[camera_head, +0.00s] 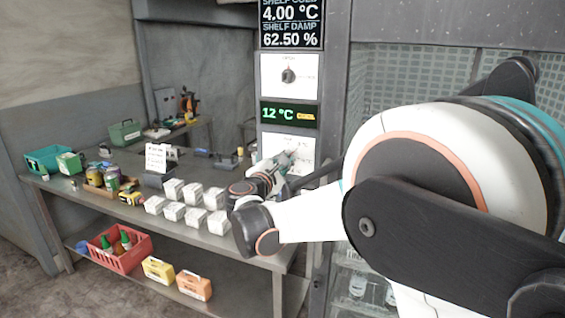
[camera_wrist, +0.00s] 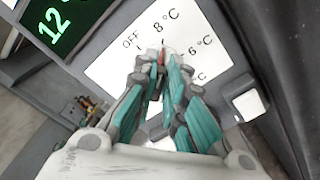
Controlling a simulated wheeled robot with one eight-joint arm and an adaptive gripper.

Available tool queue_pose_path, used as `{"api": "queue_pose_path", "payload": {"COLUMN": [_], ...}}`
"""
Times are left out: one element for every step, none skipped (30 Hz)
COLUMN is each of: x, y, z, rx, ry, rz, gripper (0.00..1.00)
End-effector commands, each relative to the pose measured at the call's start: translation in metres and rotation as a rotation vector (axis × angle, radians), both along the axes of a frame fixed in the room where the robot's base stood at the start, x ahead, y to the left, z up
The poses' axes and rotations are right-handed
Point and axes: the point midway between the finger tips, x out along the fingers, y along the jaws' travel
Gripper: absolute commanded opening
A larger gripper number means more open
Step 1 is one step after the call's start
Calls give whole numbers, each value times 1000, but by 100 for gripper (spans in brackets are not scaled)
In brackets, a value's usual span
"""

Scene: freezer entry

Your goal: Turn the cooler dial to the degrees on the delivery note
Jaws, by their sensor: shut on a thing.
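The cooler dial's white panel (camera_wrist: 105,67) has OFF, 8 °C and 6 °C marks; a lower °C mark is partly covered. The dial's red pointer (camera_wrist: 161,58) shows between my fingertips and points roughly at the 8 °C mark. My gripper (camera_wrist: 158,75) is shut on the dial, whose body is mostly hidden by the fingers. In the head view my gripper (camera_head: 286,166) is at the lower white panel (camera_head: 275,143). A white card with small print (camera_head: 156,157), perhaps the delivery note, stands on the bench; its text is too small to read.
A green display (camera_head: 287,114) above the panel reads 12 °C. Another black knob (camera_head: 288,75) is higher up. White boxes (camera_head: 173,189) stand on the steel bench (camera_head: 110,206) left of my arm. A light square button (camera_wrist: 247,104) is right of the dial panel.

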Motion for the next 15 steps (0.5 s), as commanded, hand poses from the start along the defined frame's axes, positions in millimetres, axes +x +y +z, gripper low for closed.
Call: {"api": "queue_pose_path", "payload": {"x": [-1, -1, -1, -1, -1, -1, -1, -1, -1, -1, -1, -1, -1, -2, -2], "y": [-1, -1, -1, -1, -1, -2, -2, -2, -2, -2, -2, -3, -3, -3, -3], "z": [-2, -2, -3, -3, -4, -4, -5, -5, -6, -6, -6, -7, -7, -8, -8], "rx": [40, 67, 103, 129, 156, 192, 218, 246, 281, 308, 334, 369, 394, 420, 452], "ry": [-14, -23, -36, -46, -56, -69, -78, -88, -101, -111, -120, -133, -142, -151, -162], "rz": [-1, -1, -1, -1, -1, -1, -1, -1, -1, -1, -1, -1, -1, -1, -1], "gripper": [0, 0, 0, 0, 0, 0, 0, 0, 0, 0, 0, 0, 0, 0, 0]}}
